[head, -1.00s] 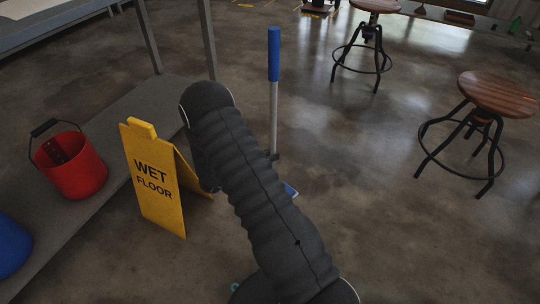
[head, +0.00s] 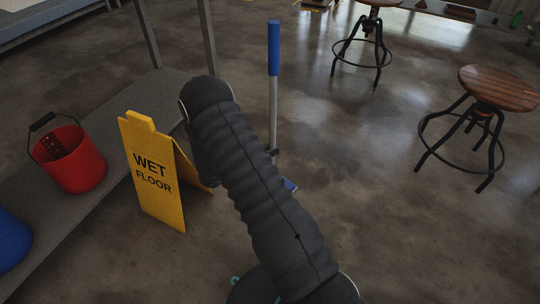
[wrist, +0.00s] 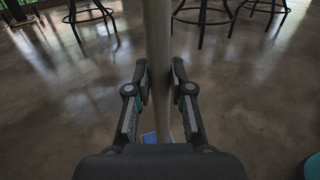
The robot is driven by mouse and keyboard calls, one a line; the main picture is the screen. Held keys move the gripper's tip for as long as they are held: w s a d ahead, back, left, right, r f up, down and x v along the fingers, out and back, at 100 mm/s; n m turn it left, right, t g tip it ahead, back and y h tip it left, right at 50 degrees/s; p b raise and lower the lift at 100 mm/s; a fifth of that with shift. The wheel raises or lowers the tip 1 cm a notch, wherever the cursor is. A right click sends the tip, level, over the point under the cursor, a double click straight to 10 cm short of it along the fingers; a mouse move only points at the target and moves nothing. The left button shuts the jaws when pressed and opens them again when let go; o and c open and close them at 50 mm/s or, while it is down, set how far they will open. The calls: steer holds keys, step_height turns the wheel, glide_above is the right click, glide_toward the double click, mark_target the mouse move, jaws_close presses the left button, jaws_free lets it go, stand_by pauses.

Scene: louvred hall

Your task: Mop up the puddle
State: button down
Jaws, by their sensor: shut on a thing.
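A mop with a blue grip (head: 274,48) and a grey pole (head: 273,115) stands upright on the floor. Its flat blue head (head: 289,185) shows only in part beside my arm. In the wrist view, the pole (wrist: 158,45) runs between the fingers of my gripper (wrist: 159,85), which is shut on it. A sliver of the blue head (wrist: 149,137) shows below. I cannot clearly tell a puddle from the dark stains and sheen of the floor.
A yellow wet floor sign (head: 153,175) stands left of my arm. A red bucket (head: 70,160) and a blue object (head: 12,240) are on a low grey shelf (head: 110,130). Stools (head: 498,88) (head: 374,50) stand right and behind. Floor between is open.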

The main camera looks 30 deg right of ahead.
steer(key=shift+a+f, duration=0.1)
steer(key=shift+f, duration=0.1)
steer(key=w+a+b, duration=0.1)
steer(key=w+a, duration=0.2)
steer(key=a, duration=0.7)
steer(key=shift+a+b, duration=0.25)
steer(key=shift+b, duration=0.1)
steer(key=shift+d+r, duration=0.1)
steer(key=s+d, duration=0.3)
steer(key=d, duration=1.9)
steer(key=shift+r+p, duration=0.25)
steer(key=shift+p, duration=0.2)
steer(key=shift+s+a, duration=0.1)
steer(key=a+f+b, duration=0.1)
steer(key=a, duration=2.2)
steer(key=shift+b, duration=0.4)
steer(key=shift+d, duration=0.15)
